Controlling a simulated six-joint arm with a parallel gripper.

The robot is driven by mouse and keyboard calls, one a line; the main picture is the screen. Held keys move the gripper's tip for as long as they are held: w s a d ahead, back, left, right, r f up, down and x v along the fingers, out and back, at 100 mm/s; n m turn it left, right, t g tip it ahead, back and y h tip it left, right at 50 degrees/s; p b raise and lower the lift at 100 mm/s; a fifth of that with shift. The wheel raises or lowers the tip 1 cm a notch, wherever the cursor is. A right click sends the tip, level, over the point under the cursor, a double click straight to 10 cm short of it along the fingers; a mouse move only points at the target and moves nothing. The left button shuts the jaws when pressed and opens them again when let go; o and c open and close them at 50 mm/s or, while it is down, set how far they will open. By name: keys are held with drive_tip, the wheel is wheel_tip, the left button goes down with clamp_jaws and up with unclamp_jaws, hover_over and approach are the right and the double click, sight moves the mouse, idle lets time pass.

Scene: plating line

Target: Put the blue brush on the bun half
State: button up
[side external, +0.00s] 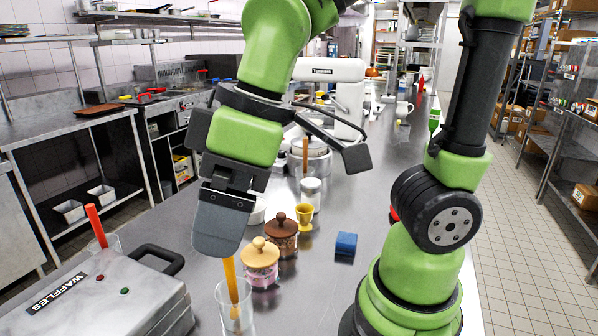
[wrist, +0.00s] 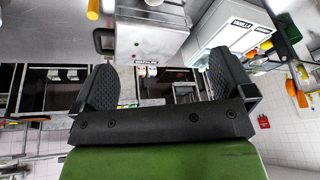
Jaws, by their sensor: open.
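My gripper (side external: 219,243) is in the left middle of the side view, pointing down, with one finger hiding the other. In the wrist view my gripper (wrist: 163,85) has its two dark fingers wide apart with nothing held between them. Just below it in the side view, a yellow-orange handle (side external: 231,280) stands in a clear glass (side external: 236,312); its top is close to the fingertips, and I cannot tell if they touch. A small blue block (side external: 346,244) lies on the steel counter to the right. I cannot make out a blue brush or a bun half in either view.
A waffle maker (side external: 115,285) stands at the left front, with a red-handled tool (side external: 95,224) in a glass behind it. Lidded jars (side external: 261,262) and a yellow cup (side external: 304,217) stand right of my gripper. Bare counter (side external: 315,300) lies in front of the blue block.

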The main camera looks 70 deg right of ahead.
drive_tip(key=s+d+r+m+t, duration=0.3)
drive_tip(key=s+d+m+t, duration=0.1)
drive_tip(key=d+m, duration=0.4)
drive_tip(key=shift+s+r+m+h, duration=0.3)
drive_tip(key=shift+s+r+m, duration=0.1)
drive_tip(key=shift+m, duration=0.5)
